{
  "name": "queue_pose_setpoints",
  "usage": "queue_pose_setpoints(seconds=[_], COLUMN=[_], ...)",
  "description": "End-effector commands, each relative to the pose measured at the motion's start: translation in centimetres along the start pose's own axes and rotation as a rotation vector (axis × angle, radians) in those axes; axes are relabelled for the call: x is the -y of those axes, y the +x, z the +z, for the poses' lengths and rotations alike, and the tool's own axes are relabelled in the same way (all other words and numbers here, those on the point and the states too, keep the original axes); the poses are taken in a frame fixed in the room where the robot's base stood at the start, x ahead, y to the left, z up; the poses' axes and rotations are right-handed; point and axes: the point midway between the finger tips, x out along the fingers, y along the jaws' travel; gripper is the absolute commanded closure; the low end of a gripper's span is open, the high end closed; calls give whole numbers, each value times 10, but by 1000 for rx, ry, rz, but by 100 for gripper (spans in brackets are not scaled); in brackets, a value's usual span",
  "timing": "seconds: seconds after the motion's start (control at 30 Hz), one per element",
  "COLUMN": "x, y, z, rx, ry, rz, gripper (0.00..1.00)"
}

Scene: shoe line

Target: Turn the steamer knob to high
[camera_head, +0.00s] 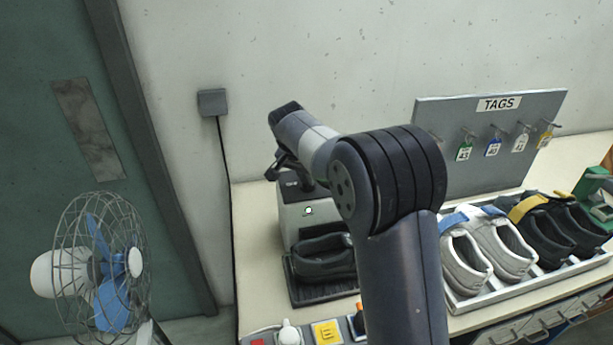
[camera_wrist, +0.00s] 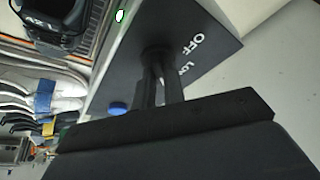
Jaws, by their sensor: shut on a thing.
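The steamer (camera_head: 306,222) is a pale grey box with a dark top, standing at the back left of the table, with a small green light on its front. In the wrist view its dark top panel (camera_wrist: 205,65) shows the words OFF and LOW; no HIGH label is visible. The dark knob (camera_wrist: 157,50) is on this panel, left of the words, mostly covered by the fingers. My gripper (camera_wrist: 160,68) is shut on the knob from above. Where the knob points cannot be told. In the head view my arm partly hides the steamer.
A black shoe (camera_head: 322,260) sits on a dark tray in front of the steamer. A rack of shoes (camera_head: 480,255) and a TAGS board (camera_head: 480,150) stand to the right. A caged fan (camera_head: 100,265) is at left. A blue button (camera_wrist: 117,108) is near the fingers.

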Motion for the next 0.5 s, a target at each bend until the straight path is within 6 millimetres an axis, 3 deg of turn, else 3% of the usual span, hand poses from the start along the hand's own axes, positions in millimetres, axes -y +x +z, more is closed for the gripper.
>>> queue_pose_setpoints(seconds=[0.5], x=[3], y=[-1], z=[-1], rx=[-1], ry=[323], rz=[133], gripper=[100])
